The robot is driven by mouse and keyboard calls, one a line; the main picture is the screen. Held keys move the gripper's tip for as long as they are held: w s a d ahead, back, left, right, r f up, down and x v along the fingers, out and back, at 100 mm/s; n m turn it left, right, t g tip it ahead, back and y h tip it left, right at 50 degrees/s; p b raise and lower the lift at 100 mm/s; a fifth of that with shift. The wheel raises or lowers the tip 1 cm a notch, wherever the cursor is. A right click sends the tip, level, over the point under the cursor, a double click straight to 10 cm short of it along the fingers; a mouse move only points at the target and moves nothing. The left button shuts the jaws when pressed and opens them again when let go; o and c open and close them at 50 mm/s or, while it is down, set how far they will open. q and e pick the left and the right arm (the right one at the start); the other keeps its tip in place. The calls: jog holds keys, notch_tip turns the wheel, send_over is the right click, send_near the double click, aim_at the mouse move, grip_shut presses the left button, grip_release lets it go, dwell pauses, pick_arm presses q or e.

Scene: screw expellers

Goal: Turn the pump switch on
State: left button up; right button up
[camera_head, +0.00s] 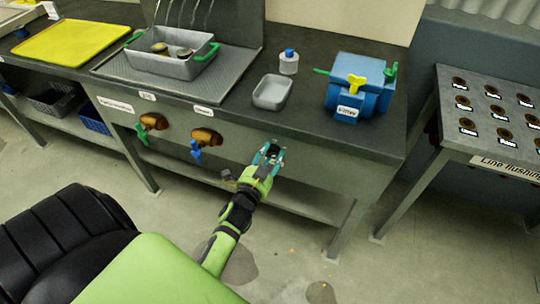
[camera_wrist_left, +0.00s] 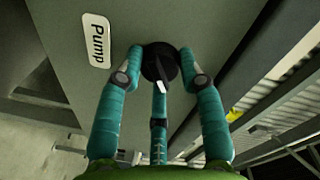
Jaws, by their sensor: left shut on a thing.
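The pump switch is a round black knob with a white-tipped pointer on a grey panel; it shows in the left wrist view (camera_wrist_left: 157,63). Its pointer aims toward the bottom of that picture. A white "Pump" label (camera_wrist_left: 96,40) is beside it. My left gripper (camera_head: 269,153) is at the front panel of the counter, and its teal fingers (camera_wrist_left: 160,75) are shut on the knob, one on each side and a third below. In the head view the fingers mostly hide the knob. My right gripper is not in view.
Two brass valves with a green handle (camera_head: 141,133) and a blue handle (camera_head: 197,153) are on the panel left of my gripper. On the counter (camera_head: 310,125) stand a grey tray (camera_head: 272,92), a bottle (camera_head: 288,63) and a blue device (camera_head: 362,92). A labelled rack (camera_head: 455,135) is at right.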

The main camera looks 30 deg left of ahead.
pick_arm(q)
jog(key=shift+w+r, duration=0.2)
jog(key=shift+r, duration=0.2)
jog(key=o, duration=1.1)
jog(key=shift+o, duration=0.2)
jog(key=shift+f, duration=0.2)
jog(key=shift+s, duration=0.1)
jog(key=shift+s+f, duration=0.1)
jog(key=shift+s, duration=0.05)
jog(key=v, duration=0.7)
jog(key=shift+d, duration=0.15)
